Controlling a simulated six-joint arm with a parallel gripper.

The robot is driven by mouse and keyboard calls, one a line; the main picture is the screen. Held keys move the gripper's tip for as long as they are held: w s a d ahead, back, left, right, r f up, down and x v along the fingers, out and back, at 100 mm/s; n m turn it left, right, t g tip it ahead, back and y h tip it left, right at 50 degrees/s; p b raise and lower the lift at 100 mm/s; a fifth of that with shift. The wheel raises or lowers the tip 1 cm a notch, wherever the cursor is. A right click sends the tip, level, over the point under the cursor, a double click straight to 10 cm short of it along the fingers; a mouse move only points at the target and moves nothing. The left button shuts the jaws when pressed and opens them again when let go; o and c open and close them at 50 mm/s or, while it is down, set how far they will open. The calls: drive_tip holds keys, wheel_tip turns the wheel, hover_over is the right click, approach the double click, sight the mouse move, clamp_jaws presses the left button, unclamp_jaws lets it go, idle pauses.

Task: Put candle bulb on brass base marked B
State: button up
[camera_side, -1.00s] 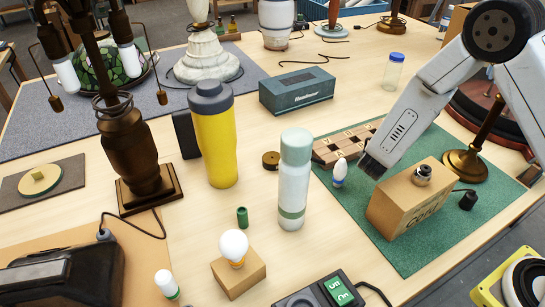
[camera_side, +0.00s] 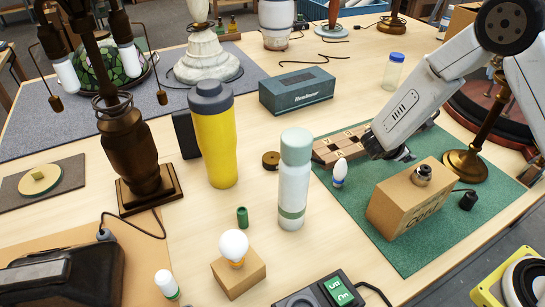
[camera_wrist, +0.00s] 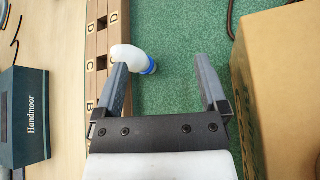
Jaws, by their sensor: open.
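A small white bulb with a blue band, which looks like the candle bulb (camera_side: 340,170), stands on the green mat beside the lettered wooden board (camera_side: 345,146). In the wrist view the bulb (camera_wrist: 125,54) shows at the left fingertip, its blue collar towards the gap; I cannot tell whether they touch. My gripper (camera_wrist: 160,62) is open, with nothing held between its fingers. In the side view my gripper (camera_side: 398,153) is to the right of the bulb. The board (camera_wrist: 97,45) carries letters including B, but I cannot make out a brass base there.
A cardboard box (camera_side: 408,202) with a metal socket (camera_side: 423,174) on top stands close in front of my gripper. A brass lamp stand (camera_side: 466,164) is to the right. A pale bottle (camera_side: 294,180) stands left of the bulb. Green mat (camera_side: 400,262) is clear in front.

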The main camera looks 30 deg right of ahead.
drive_tip(key=shift+w+d+f+n+t+y, duration=0.55)
drive_tip(key=shift+d+n+y, duration=0.7)
drive_tip(key=shift+n+y, duration=2.7)
drive_tip(key=shift+w+d+f+n+t+y, duration=0.3)
drive_tip(key=shift+w+d+n+t+y, duration=1.35)
drive_tip(key=shift+n, duration=3.95)
drive_tip(key=shift+s+d+f+n+g+y, duration=0.35)
drive_tip(key=shift+d+n+y, duration=0.5)
drive_tip(key=shift+n+y, duration=3.4)
drive_tip(key=shift+n+h, duration=0.5)
drive_tip(key=shift+h, duration=0.05)
